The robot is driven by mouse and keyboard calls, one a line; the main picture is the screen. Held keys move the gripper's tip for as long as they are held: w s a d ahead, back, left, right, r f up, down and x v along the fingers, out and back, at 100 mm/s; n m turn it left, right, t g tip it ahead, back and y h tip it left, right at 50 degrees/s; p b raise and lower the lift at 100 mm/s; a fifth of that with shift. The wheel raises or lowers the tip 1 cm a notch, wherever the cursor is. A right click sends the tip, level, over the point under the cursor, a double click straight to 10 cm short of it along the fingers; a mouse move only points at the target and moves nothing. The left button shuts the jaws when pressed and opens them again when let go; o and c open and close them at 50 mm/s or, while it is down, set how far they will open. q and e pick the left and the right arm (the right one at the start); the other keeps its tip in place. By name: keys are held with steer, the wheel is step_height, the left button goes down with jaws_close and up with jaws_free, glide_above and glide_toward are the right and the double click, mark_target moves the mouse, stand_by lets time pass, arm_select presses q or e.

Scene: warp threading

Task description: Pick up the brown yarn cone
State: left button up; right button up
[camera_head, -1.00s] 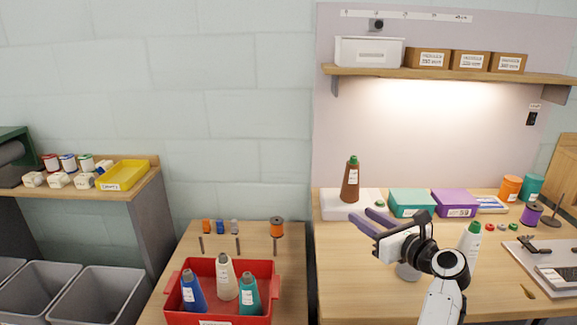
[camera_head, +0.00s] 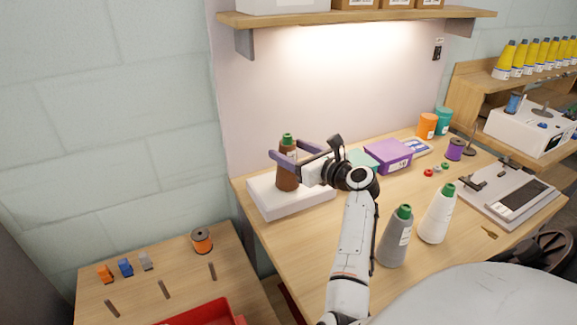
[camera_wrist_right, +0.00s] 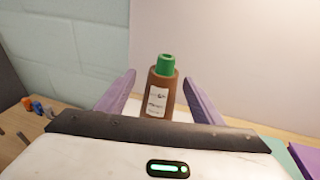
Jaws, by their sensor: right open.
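The brown yarn cone (camera_head: 287,178) with a green top stands upright on a white box (camera_head: 262,197) at the left end of the table. In the right wrist view the cone (camera_wrist_right: 158,100) stands between the two purple fingers, with a visible gap on each side. My right gripper (camera_head: 291,157) is open, its fingers reaching around the cone at about its upper half. The cone's lower part is hidden in the wrist view by the gripper body. My left gripper is not in view.
Grey (camera_head: 397,238) and white (camera_head: 437,213) cones stand on the table to the right of my right arm. A purple box (camera_head: 388,155) and a teal box (camera_head: 362,161) lie behind the gripper. A shelf (camera_head: 350,19) hangs above.

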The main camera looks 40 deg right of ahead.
steer(key=shift+w+d+f, duration=0.15)
steer(key=shift+w, duration=0.8)
steer(key=shift+w+d+f, duration=0.2)
steer(key=shift+w, duration=0.8)
steer(key=shift+w+d+f, duration=0.15)
steer(key=shift+w, duration=0.8)
jaws_close()
